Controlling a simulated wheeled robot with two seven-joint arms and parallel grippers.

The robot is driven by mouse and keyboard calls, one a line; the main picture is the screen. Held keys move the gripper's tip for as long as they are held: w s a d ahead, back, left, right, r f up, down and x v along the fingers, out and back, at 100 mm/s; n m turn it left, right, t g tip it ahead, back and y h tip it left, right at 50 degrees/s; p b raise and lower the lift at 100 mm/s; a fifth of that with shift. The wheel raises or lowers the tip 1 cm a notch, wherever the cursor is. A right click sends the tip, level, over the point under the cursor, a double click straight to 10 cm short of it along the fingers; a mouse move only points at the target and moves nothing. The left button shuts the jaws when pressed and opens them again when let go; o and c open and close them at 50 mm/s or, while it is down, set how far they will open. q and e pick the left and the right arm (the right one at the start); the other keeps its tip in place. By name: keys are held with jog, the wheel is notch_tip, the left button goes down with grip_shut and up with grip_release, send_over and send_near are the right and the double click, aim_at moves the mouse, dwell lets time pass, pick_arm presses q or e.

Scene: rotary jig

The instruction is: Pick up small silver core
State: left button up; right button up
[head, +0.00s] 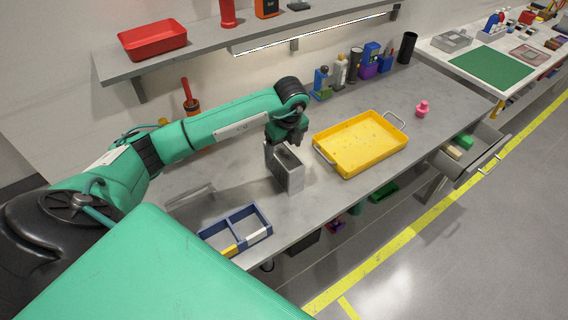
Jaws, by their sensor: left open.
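My left gripper (287,146) points down right over a grey metal block-like box (289,174) on the workbench. The box has a dark top opening or recess, partly hidden by the gripper. The jaws are open, and I cannot tell whether the fingertips touch the box. I cannot make out a separate small silver core; it may be hidden at the box top under the gripper. My right gripper is not in view.
A yellow tray (345,171) with wire handles stands right of the box. A blue divided tray (208,237) lies at the front left. A pink knob-like piece (422,109) stands farther right. A grey shelf (215,54) overhangs the back. An open drawer (478,161) juts out at right.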

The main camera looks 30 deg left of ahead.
aim_at(284, 153)
pick_arm(q)
jog(key=shift+f+p, duration=0.5)
jog(key=f+p, duration=0.1)
jog(key=f, duration=0.2)
jog(key=shift+a+f+p, duration=0.15)
jog(key=shift+a+p, duration=0.05)
jog(key=shift+p, duration=0.15)
jog(key=shift+w+a+f, duration=0.1)
jog(key=shift+f, duration=0.4)
jog(key=shift+c, duration=0.3)
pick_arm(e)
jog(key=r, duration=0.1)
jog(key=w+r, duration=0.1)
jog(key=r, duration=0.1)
pick_arm(q)
jog(key=c, duration=1.1)
jog(key=shift+c, duration=0.7)
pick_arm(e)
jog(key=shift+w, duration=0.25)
pick_arm(q)
jog(key=shift+r, duration=0.1)
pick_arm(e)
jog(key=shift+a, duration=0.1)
